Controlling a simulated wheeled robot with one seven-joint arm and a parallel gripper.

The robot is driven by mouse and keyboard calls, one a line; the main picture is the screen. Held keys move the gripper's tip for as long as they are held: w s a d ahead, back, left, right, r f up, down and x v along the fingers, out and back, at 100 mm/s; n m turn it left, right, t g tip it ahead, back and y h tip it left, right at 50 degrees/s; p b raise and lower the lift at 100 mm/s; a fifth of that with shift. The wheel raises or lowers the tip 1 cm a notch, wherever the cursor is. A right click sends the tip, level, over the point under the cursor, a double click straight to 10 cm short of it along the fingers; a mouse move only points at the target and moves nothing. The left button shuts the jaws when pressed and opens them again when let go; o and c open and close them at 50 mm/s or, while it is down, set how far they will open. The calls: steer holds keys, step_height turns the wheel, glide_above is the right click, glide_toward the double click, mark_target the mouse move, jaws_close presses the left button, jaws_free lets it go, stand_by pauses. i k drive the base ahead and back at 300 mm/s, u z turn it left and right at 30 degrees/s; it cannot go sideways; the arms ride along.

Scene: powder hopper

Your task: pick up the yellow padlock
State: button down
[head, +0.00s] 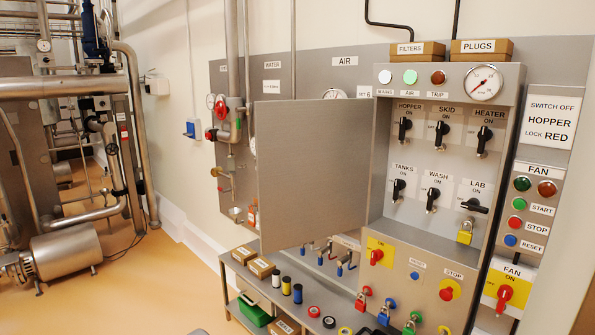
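A yellow padlock (465,232) hangs at the LAB switch (474,206) on the grey control panel; the switch handle lies sideways, unlike the upright ones beside it. Another small yellow item (444,330) shows at the bottom edge, cut off, at the end of a row with a red padlock (362,300), a blue padlock (384,317) and a green padlock (410,325). I cannot tell for sure whether it is a padlock. My gripper is not in view.
An open grey cabinet door (315,172) sticks out left of the switches. Below it a bench (232,270) carries boxes, spools and tape rolls. A label (551,117) reads "SWITCH OFF HOPPER LOCK RED". The floor (130,290) at left is clear near a steel motor (66,252).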

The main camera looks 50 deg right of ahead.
mark_target(464, 237)
steer(key=u, duration=0.05)
steer(key=i, duration=2.55)
steer(key=z, duration=3.6)
